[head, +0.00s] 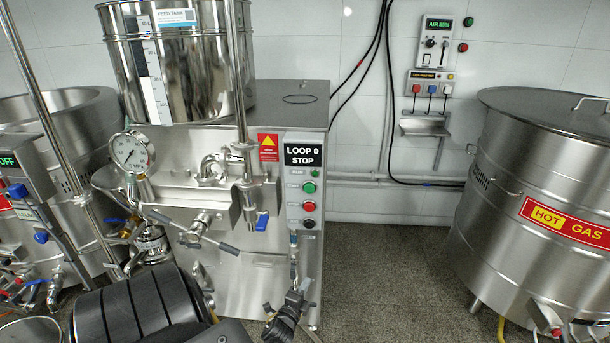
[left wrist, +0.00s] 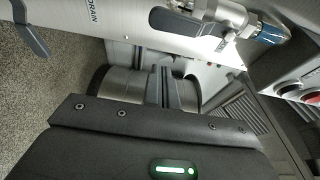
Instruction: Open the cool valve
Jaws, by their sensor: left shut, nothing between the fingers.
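No label reading "cool" is legible, so I cannot tell which valve is the cool valve. On the steel mill in the head view, a valve with a blue handle (head: 262,222) hangs below the outlet pipe. A valve with grey levers (head: 198,232) is left of it, and a dark-ended valve (head: 288,308) sits low at the front right.
A control panel (head: 304,183) reads "LOOP 0 STOP". A pressure gauge (head: 131,151) stands left of the pipework. A "HOT GAS" kettle (head: 555,190) is at the right. The floor (head: 400,260) between mill and kettle is clear. A "DRAIN" label (left wrist: 93,10) shows in the left wrist view.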

